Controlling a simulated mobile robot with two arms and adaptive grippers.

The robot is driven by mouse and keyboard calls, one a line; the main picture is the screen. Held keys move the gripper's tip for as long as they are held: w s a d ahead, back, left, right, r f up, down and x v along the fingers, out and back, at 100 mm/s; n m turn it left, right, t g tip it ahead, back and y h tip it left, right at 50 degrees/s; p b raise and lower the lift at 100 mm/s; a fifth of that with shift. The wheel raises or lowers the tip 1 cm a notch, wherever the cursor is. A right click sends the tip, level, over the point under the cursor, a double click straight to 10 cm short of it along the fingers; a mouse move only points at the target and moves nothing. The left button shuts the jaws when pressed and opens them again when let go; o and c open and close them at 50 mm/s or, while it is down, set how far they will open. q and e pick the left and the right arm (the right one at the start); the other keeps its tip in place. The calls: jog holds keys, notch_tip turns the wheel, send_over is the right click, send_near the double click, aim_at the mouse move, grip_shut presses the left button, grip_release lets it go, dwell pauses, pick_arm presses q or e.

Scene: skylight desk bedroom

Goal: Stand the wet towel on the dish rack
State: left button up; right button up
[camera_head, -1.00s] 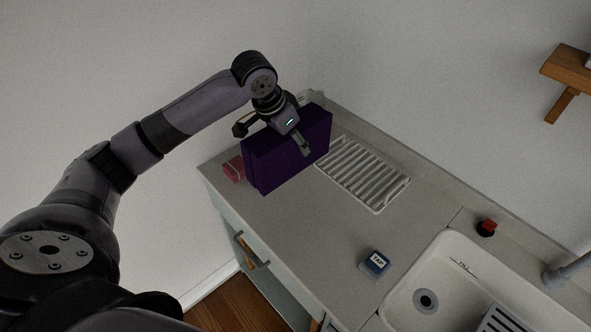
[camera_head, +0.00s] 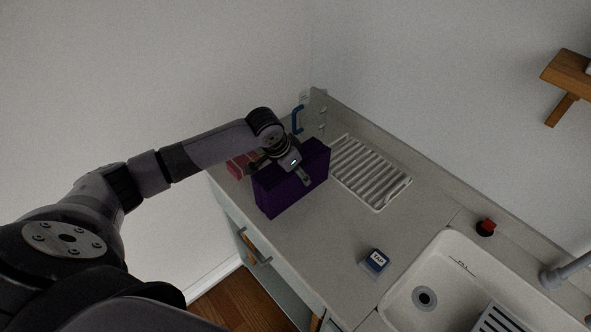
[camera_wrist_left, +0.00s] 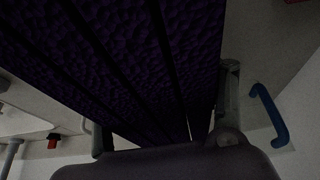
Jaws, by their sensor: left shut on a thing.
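The towel (camera_head: 292,187) is a dark purple folded block. My left gripper (camera_head: 298,172) is shut on its upper edge and holds it upright over the counter, left of the dish rack. I cannot tell whether its lower edge touches the counter. In the left wrist view the purple towel (camera_wrist_left: 125,65) fills the middle, between the fingers of the left gripper (camera_wrist_left: 165,130). The dish rack (camera_head: 371,172) is a white ribbed tray set on the counter, empty. My right gripper is in neither view.
A pinkish-red block (camera_head: 240,165) lies behind the towel at the counter's left end. A blue hook (camera_head: 298,119) is at the back wall. A box marked TAP (camera_head: 375,262), a red-black knob (camera_head: 486,228) and the sink (camera_head: 440,275) are to the right.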

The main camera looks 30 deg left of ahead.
pick_arm(q)
jog(key=o, duration=1.4)
jog(key=shift+f, duration=0.1)
